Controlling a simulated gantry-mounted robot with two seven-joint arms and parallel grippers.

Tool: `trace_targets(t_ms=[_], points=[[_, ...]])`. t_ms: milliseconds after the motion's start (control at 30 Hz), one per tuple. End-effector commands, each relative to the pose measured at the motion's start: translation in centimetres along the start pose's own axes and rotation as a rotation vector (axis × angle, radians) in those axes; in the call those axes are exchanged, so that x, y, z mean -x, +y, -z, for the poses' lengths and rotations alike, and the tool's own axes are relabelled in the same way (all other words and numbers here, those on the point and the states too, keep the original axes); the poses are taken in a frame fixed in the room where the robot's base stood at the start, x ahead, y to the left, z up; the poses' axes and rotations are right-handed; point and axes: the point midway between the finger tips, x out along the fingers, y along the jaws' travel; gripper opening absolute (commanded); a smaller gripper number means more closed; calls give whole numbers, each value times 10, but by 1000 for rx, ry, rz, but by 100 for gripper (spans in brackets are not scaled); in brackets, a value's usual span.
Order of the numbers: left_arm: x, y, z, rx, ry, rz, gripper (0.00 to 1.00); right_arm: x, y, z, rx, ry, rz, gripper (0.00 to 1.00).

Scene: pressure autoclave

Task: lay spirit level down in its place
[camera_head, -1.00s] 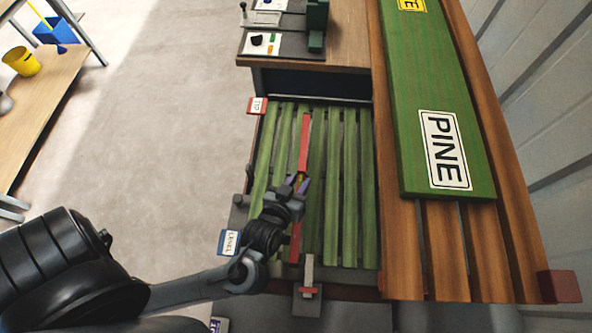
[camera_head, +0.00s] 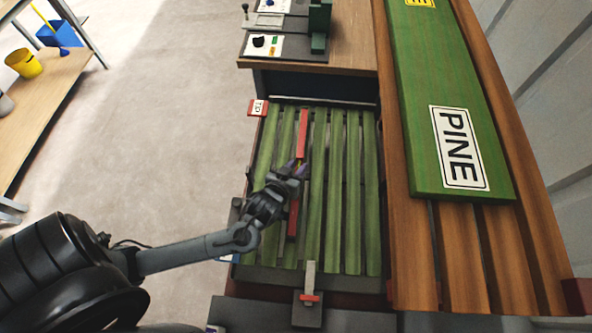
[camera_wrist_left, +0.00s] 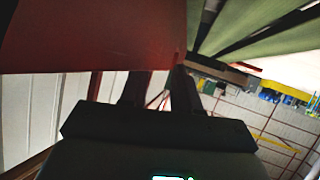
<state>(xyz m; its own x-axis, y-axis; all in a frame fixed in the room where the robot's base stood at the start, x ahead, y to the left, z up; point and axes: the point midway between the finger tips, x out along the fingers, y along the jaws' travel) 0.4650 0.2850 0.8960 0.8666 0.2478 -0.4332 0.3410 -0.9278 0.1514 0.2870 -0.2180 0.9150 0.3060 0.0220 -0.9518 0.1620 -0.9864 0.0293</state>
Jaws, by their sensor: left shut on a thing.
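The spirit level is a long narrow red bar (camera_head: 303,133). It runs lengthwise over a rack of green slats (camera_head: 352,190), in line with them. My left gripper (camera_head: 293,170) is shut on it near its middle and hides that part. Whether the bar touches the slats or hangs just above them, I cannot tell. In the left wrist view a broad dark-red face, seemingly the spirit level (camera_wrist_left: 85,35), fills the upper left beside the dark fingers (camera_wrist_left: 158,88). My right gripper is not in view.
A green board marked PINE (camera_head: 460,150) lies on brown planks (camera_head: 410,240) to the right. A wooden bench (camera_head: 350,50) with a control panel (camera_head: 275,46) stands beyond the slats. A red-edged tag (camera_head: 258,107) is at their far left corner. A grey upright post (camera_head: 310,280) stands at their near edge.

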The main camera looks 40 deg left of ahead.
Motion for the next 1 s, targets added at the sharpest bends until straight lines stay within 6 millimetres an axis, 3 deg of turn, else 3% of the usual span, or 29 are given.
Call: trace_targets(t_ms=[100, 433, 467, 600, 1000], points=[[-6, -2, -9, 0, 4, -1, 0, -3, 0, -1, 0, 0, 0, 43], [-6, -2, -11, 2, 4, -1, 0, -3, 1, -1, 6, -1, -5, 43], [-6, -2, -13, 1, 1, 0, 32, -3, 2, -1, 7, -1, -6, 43], [-6, -2, -12, 0, 1, 0, 54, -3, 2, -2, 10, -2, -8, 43], [-3, -2, -12, 0, 0, -1, 57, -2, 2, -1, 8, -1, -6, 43]])
